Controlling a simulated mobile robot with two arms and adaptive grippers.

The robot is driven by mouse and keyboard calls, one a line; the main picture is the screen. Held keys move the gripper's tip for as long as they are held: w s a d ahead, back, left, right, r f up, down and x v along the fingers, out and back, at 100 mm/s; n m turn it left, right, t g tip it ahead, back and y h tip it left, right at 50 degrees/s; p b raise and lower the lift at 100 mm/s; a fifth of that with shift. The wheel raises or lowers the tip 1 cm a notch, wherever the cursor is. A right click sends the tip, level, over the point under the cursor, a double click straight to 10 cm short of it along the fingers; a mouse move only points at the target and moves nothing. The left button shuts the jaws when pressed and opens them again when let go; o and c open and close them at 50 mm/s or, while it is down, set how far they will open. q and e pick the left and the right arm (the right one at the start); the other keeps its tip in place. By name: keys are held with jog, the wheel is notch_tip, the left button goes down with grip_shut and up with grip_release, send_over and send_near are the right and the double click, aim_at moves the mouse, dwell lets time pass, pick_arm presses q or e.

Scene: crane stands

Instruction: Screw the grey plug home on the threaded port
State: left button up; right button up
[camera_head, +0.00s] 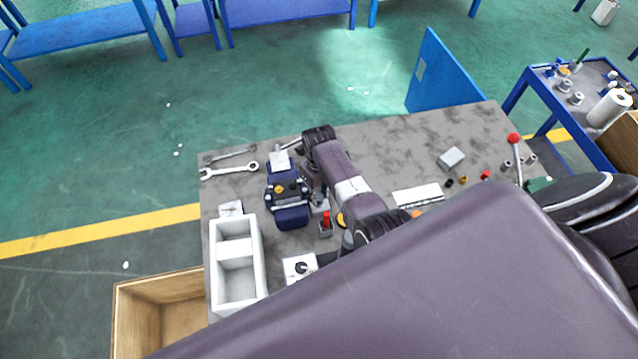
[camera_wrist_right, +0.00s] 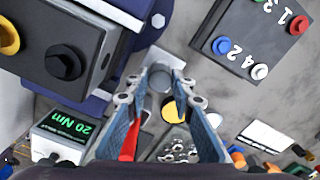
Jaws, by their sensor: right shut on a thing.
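My right gripper (camera_wrist_right: 158,88) is shut on a grey rounded piece, seemingly the grey plug (camera_wrist_right: 160,77), between its fingertips in the wrist view. A black block (camera_wrist_right: 70,50) stands to its left, with a yellow-ringed opening (camera_wrist_right: 8,38) and a black hex-headed plug (camera_wrist_right: 62,63) on its face. The block sits against a blue fixture (camera_wrist_right: 112,12), which also shows in the head view (camera_head: 290,216). The right arm reaches to the fixture's right side there. I cannot tell whether the plug touches a threaded port; no thread shows clearly. My left gripper is not in view.
A numbered dark box (camera_wrist_right: 240,35) with coloured plugs and a "20 Nm" display (camera_wrist_right: 68,132) flank the gripper. On the table are a white divided tray (camera_head: 217,270), wrenches (camera_head: 230,170) and a red-topped item (camera_head: 326,220). The table's back right is mostly clear.

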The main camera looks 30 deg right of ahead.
jog(key=o, duration=1.1)
jog(key=shift+c, duration=0.8)
